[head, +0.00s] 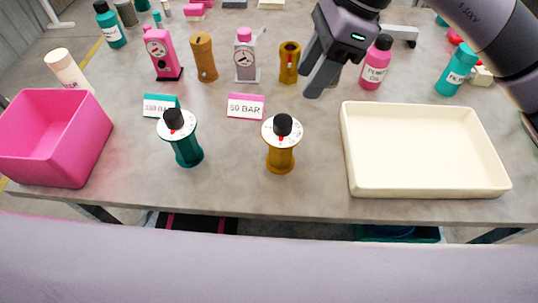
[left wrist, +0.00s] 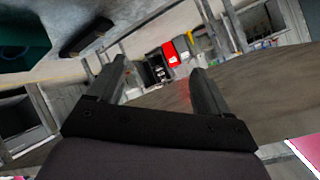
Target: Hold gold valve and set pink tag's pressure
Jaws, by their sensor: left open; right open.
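The gold valve (head: 280,151) stands upright near the front middle of the table, with a white dial and a black knob on top. The pink-edged tag (head: 246,107) stands behind it to the left and seems to read 90 BAR; the first digit is hard to make out. My right gripper (head: 314,80) is open and empty in the air, behind and to the right of the gold valve, apart from it. My left gripper (left wrist: 163,78) shows only in the left wrist view, open with nothing between its fingers.
A teal valve (head: 184,142) stands left of the gold one, by a teal tag (head: 160,101). A pink bin (head: 55,140) is at left, a cream tray (head: 425,188) at right. Pumps and bottles fill the back. Bare table lies between gold valve and tray.

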